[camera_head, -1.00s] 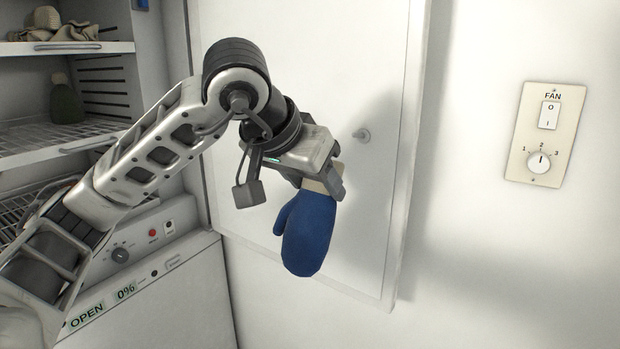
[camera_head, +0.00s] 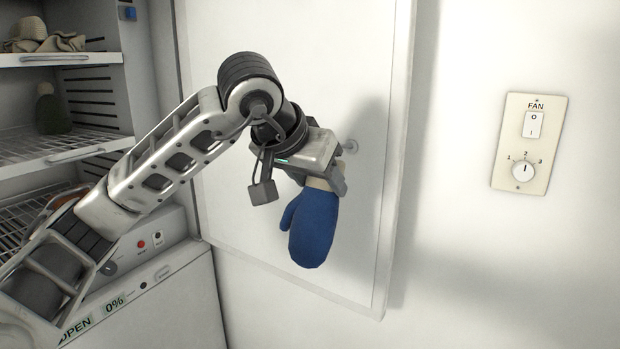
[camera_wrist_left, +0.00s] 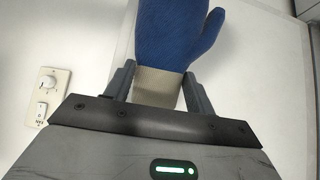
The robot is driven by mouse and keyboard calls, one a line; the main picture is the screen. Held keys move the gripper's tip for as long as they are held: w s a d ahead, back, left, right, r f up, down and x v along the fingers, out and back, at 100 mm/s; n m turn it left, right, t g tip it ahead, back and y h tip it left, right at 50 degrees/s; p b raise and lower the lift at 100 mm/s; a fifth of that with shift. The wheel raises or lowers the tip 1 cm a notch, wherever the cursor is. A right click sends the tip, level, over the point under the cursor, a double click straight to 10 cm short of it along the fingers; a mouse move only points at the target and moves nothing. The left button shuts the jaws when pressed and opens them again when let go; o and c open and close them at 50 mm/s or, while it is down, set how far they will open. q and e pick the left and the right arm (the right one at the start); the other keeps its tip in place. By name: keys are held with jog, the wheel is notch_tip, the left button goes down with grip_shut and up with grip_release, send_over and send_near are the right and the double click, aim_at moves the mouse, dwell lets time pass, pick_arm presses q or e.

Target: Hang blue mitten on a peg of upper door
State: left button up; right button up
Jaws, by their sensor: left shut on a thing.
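The blue mitten (camera_head: 312,232) with a cream cuff hangs from my left gripper (camera_head: 330,178), thumb to the left in the head view. My left gripper (camera_wrist_left: 155,88) is shut on the cuff in the wrist view, where the mitten (camera_wrist_left: 180,32) also shows. The upper door (camera_head: 285,235) is a white panel standing open behind the mitten. A round metal peg (camera_head: 350,146) on it shows just above and right of the gripper, partly close behind it. I cannot tell the gap between mitten and door. My right gripper is not in view.
A fan switch plate (camera_head: 527,143) is on the wall to the right. At the left is an open cabinet with wire shelves (camera_head: 65,152) holding a hat, cloth and a dark green knitted item. A machine panel (camera_head: 150,245) stands below.

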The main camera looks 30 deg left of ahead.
pick_arm(q)
jog(key=shift+w+d+f+p, duration=0.15)
jog(key=shift+w+p, duration=0.25)
jog(key=shift+w, duration=1.65)
jog(key=shift+w+f, duration=0.4)
jog(key=shift+w, duration=0.15)
jog(key=o, duration=1.1)
jog(key=shift+c, duration=0.2)
jog(key=v, duration=1.6)
